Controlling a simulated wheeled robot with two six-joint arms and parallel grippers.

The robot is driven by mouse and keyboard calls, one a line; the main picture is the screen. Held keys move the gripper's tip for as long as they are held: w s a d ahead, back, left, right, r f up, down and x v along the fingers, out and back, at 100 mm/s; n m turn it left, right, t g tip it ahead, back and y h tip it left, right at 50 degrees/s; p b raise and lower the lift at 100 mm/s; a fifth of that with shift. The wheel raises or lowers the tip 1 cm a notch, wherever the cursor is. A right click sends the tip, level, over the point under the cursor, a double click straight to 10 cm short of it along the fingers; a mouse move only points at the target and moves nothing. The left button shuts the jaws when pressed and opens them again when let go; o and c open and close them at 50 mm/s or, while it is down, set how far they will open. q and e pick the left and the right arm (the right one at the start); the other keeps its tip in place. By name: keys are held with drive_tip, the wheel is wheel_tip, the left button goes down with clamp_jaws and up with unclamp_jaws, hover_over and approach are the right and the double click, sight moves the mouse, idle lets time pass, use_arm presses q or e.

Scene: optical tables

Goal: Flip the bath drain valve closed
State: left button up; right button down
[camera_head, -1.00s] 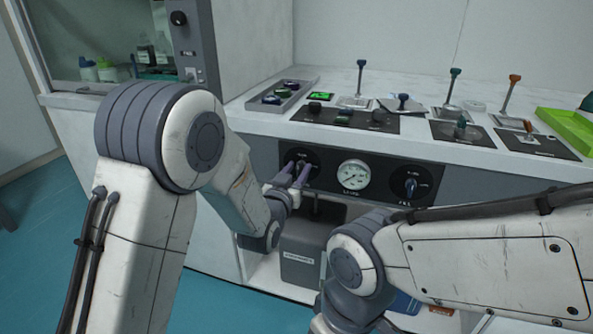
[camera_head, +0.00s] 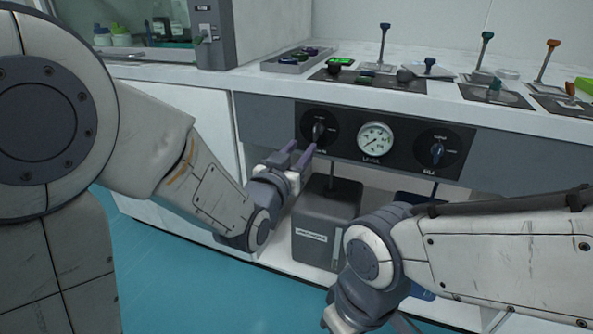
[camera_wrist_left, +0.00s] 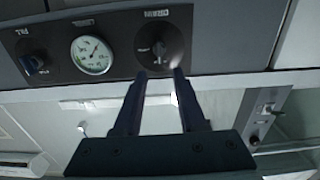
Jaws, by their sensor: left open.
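The drain valve is the dark knob (camera_head: 319,130) on a round black plate at the left end of the front panel. Its handle stands roughly upright. It also shows in the left wrist view (camera_wrist_left: 158,48), under an upside-down label that seems to read DRAIN. My left gripper (camera_head: 300,150) is open and empty, its fingertips just below and left of the knob in the head view. In the left wrist view the fingertips (camera_wrist_left: 159,73) lie either side of the knob's line, apart from it. My right gripper is mostly cut off at the bottom edge; its jaws do not show clearly.
A round level gauge (camera_head: 376,139) and a blue fill knob (camera_head: 437,153) sit right of the drain knob. A grey box (camera_head: 326,222) stands in the open bay below. Levers and a grey tray (camera_head: 297,60) are on the worktop above.

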use_arm(q)
drive_tip(key=shift+s+a+b, duration=0.15)
drive_tip(key=shift+s+b, duration=0.45)
drive_tip(key=shift+b, duration=0.5)
use_arm(e)
drive_tip(key=shift+f, duration=1.6)
drive_tip(key=shift+r, duration=0.1)
use_arm(q)
drive_tip(key=s+d+f+m+g+y+p, duration=0.15)
drive_tip(key=s+d+f+g+p, duration=0.25)
drive_tip(key=s+f+g, duration=0.8)
drive_tip(key=s+a+r+m+g+y+p, duration=0.1)
drive_tip(key=s+a+g+y+p, duration=0.15)
drive_tip(key=s, duration=0.65)
drive_tip(key=s+a+r+m+g+y+p, duration=0.1)
drive_tip(key=s+a+m+g, duration=0.15)
drive_tip(key=s, duration=0.65)
wheel_tip(320, 180, up, 37)
drive_tip(key=n+p, duration=0.1)
drive_tip(key=p, duration=3.5)
drive_tip(key=shift+w+a+p, duration=0.15)
drive_tip(key=shift+a+p, duration=0.05)
drive_tip(key=shift+p, duration=0.15)
use_arm(e)
wheel_tip(320, 180, up, 44)
use_arm(q)
drive_tip(key=shift+f, duration=0.1)
